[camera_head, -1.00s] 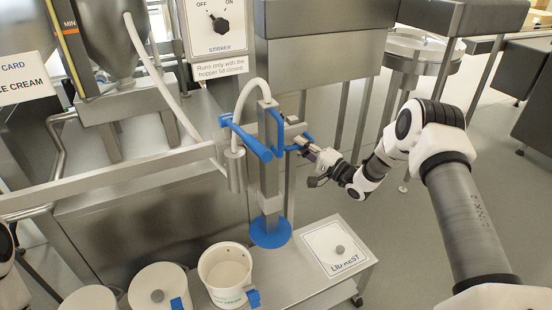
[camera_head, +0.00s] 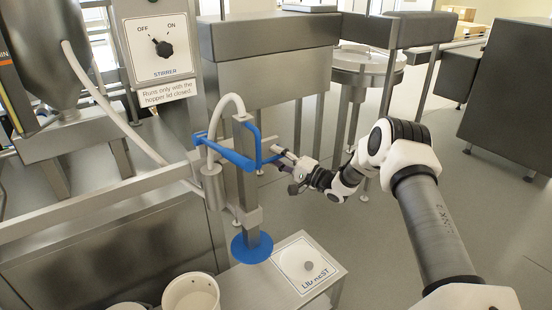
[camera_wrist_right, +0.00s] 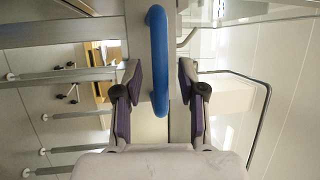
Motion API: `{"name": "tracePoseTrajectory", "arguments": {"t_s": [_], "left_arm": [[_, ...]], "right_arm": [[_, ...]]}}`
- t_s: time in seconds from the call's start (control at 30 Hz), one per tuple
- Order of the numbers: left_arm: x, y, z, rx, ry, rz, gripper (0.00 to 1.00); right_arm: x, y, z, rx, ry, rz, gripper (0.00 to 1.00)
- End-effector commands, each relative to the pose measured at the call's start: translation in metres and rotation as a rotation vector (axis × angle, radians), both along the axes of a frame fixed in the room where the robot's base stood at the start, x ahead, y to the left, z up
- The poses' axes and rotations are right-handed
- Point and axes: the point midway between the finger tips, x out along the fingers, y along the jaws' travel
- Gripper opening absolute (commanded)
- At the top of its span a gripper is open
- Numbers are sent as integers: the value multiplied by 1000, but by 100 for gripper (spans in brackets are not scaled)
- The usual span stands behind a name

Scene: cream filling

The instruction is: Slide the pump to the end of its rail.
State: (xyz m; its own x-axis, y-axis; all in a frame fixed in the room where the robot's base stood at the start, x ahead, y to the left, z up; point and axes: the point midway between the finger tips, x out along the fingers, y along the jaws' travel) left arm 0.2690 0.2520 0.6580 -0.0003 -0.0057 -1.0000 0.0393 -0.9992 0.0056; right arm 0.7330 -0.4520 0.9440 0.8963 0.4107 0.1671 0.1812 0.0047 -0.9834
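The pump (camera_head: 246,190) is an upright steel column with a blue disc at its foot, a white hose on top and a blue handle frame (camera_head: 235,158). A steel bar (camera_head: 100,205), seemingly its rail, runs in from the left to the pump; its end at the pump is hard to make out. My right gripper (camera_head: 280,159) is at the right side of the handle frame. In the right wrist view, the blue handle bar (camera_wrist_right: 158,55) lies between the fingers of my right gripper (camera_wrist_right: 160,92), with a gap on each side. My left gripper is out of view.
A low steel bench (camera_head: 240,290) under the pump carries a white tub (camera_head: 190,296) and a white lid rest plate (camera_head: 290,256) right of the blue disc. A stirrer switch panel (camera_head: 160,48) stands behind left. Open floor (camera_head: 500,220) lies to the right.

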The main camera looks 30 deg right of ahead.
Motion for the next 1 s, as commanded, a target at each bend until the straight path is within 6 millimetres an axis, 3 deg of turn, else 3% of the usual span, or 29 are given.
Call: {"name": "tracePoseTrajectory", "arguments": {"t_s": [0.27,0.7,0.83,1.0], "left_arm": [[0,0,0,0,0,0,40],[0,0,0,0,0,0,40],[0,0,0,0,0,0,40],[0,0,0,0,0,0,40]], "right_arm": [[-5,-2,-1,0,1,0,40],[-93,-46,-18,4,-1,-4,40],[-106,-51,-21,2,1,-2,40],[-108,-51,-21,1,0,0,40]]}}
